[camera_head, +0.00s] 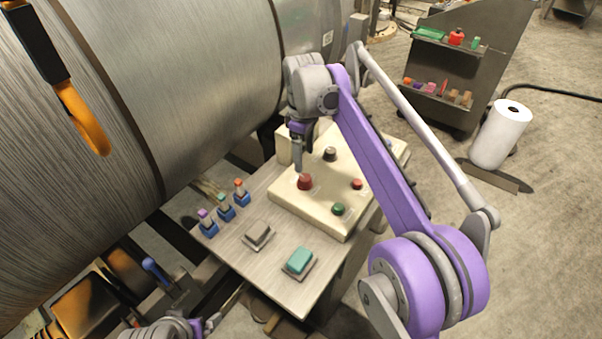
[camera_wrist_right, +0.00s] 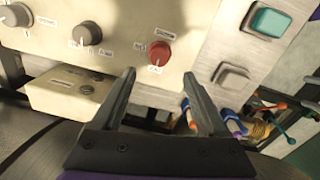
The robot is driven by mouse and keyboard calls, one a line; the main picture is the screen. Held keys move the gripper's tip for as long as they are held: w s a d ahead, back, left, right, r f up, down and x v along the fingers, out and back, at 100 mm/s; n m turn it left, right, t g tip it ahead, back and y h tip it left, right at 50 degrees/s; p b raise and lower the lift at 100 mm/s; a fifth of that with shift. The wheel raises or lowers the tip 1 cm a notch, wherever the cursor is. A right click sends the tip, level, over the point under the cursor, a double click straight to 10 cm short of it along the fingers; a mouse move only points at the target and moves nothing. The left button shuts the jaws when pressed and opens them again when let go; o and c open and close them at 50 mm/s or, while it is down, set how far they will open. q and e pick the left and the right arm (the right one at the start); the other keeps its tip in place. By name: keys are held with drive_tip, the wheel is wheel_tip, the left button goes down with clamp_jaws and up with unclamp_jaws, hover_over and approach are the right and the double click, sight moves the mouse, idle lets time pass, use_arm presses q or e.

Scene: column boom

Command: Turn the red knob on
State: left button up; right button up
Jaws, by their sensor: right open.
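The red knob (camera_head: 305,181) sits on the cream control box (camera_head: 284,203) in the head view. In the right wrist view the red knob (camera_wrist_right: 159,52) is round, with small labels above and below it. My right gripper (camera_head: 297,165) points down close to the knob in the head view. In the right wrist view my right gripper (camera_wrist_right: 159,75) is open and empty, and the knob shows between and beyond its fingertips. I cannot tell whether a finger touches it.
The box also bears a dark knob (camera_head: 330,154), a green button (camera_head: 338,209) and a smaller red button (camera_head: 357,184). A teal switch (camera_head: 299,260) and a grey switch (camera_head: 257,235) lie on the metal panel.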

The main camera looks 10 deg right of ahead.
sight(305, 177)
drive_tip(key=f, duration=0.8)
drive_tip(key=shift+w+d+f+b, duration=0.15)
drive_tip(key=shift+w+f+b, duration=0.05)
drive_tip(key=shift+f+b, duration=0.2)
clamp_jaws()
